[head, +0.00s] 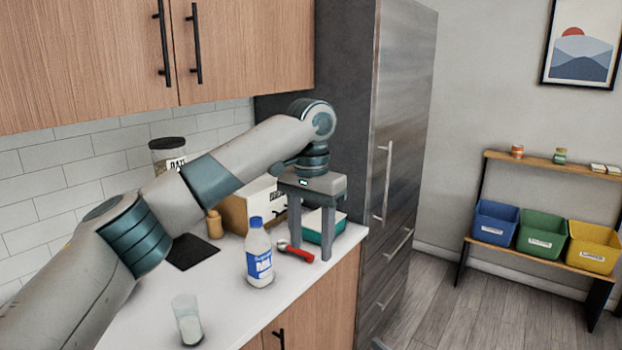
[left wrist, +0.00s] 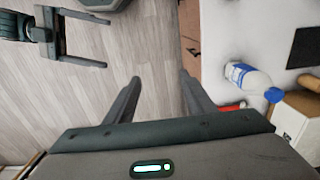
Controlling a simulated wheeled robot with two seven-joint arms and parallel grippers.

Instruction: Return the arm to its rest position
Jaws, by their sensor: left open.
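My left arm reaches in from the left over the counter in the head view. My left gripper (head: 311,248) points down near the counter's right end, its two fingers apart with nothing between them. The left wrist view also shows this gripper (left wrist: 158,85), open and empty, with floor and the counter edge beyond its fingertips. My right gripper (left wrist: 104,40) shows at the top left of the left wrist view, with its fingers apart over the floor. It is not in the head view.
A milk bottle (head: 259,262) stands left of my left gripper, with a red-handled tool (head: 296,251) and a teal container (head: 318,229) close by. A glass (head: 187,320) stands at the counter's front. The tall fridge (head: 402,130) is just right. Floor further right is clear.

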